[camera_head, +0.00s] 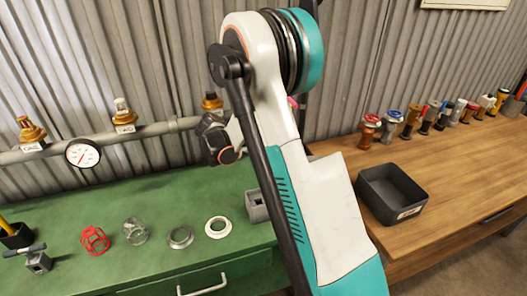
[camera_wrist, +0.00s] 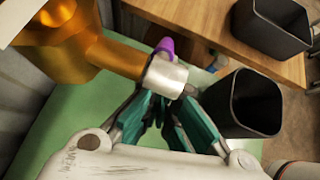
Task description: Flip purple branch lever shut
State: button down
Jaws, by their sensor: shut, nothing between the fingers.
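The purple branch lever (camera_wrist: 166,47) shows in the wrist view as a short purple tab on a silver collar (camera_wrist: 165,75) at the end of a brass valve body (camera_wrist: 75,40). My gripper (camera_wrist: 165,98) is shut and empty, with its teal fingers close below the collar. Whether they touch it, I cannot tell. In the head view my arm covers most of this branch; a small pink-purple bit (camera_head: 293,102) shows beside the arm, probably the lever. My gripper's fingers cannot be made out there.
A grey pipe (camera_head: 150,131) with brass valves and a gauge (camera_head: 83,153) runs along the corrugated wall. The green bench (camera_head: 120,200) holds several rings and fittings. A dark tray (camera_head: 392,193) and several coloured valves stand on the wooden table (camera_head: 440,170) at right.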

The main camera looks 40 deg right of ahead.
jog(key=shift+s+d+r, duration=0.2)
jog(key=shift+d+r, duration=0.15)
jog(key=shift+d, duration=0.35)
dwell(1.0)
jog(key=shift+a, duration=0.1)
